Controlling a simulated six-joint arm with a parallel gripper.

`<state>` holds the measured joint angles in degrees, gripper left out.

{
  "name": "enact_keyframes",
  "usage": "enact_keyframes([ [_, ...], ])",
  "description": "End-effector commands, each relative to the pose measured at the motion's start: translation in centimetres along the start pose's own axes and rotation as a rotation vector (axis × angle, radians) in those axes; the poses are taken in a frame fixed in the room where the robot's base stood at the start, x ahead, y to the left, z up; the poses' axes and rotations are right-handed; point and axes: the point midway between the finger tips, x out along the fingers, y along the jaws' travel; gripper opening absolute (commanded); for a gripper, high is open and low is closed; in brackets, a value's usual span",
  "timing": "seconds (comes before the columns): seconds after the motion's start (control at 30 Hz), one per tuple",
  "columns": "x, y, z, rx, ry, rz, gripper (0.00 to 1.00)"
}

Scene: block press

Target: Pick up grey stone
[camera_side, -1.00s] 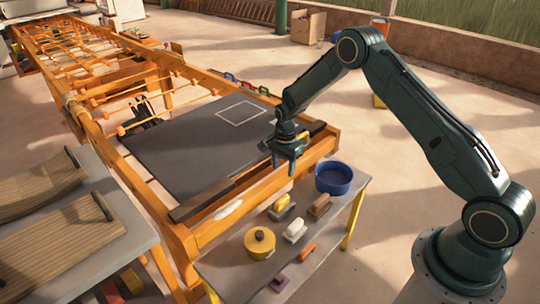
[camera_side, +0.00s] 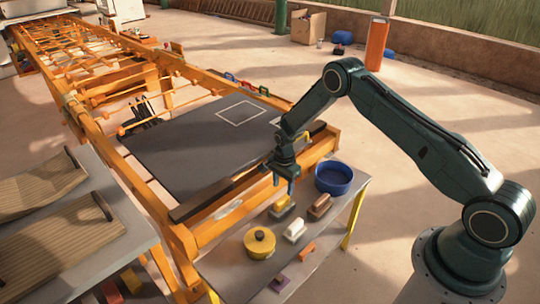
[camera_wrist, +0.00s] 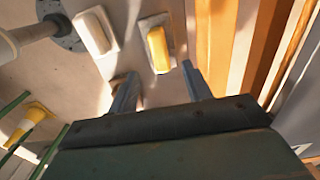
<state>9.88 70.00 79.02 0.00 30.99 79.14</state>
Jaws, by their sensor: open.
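I cannot tell for sure which thing is the grey stone. Blocks with handles lie on the small grey side table (camera_side: 240,272): one with a yellow top on a pale grey base (camera_side: 281,208), a whitish one (camera_side: 295,230) and a brown one (camera_side: 319,207). My gripper (camera_side: 286,182) is open and empty, pointing down, above and apart from the yellow-topped block. In the wrist view, the fingers of my gripper (camera_wrist: 160,86) are spread. The yellow-topped block (camera_wrist: 158,45) and the whitish block (camera_wrist: 96,30) lie beyond them; a brown piece is partly hidden by the left finger.
An orange piece (camera_side: 307,252) and a purple one (camera_side: 279,283) lie in front. The orange frame (camera_side: 206,228) with a dark board (camera_side: 205,150) borders the table.

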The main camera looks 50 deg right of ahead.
Motion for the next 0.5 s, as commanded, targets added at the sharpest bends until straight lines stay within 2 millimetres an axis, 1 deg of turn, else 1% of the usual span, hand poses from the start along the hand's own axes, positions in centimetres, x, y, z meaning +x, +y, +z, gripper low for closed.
enact_keyframes([
  [0.03, 0.8, 0.1, 0.0, 0.0, 0.0, 0.002, 0.49],
  [0.2, 2.3, 0.0, 0.0, 0.0, 0.0, 0.0, 0.49],
  [0.3, 2.8, 0.0, 0.0, 0.0, 0.0, 0.001, 0.49],
  [0.5, 2.9, 0.0, 0.0, 0.0, 0.0, 0.0, 0.49],
])
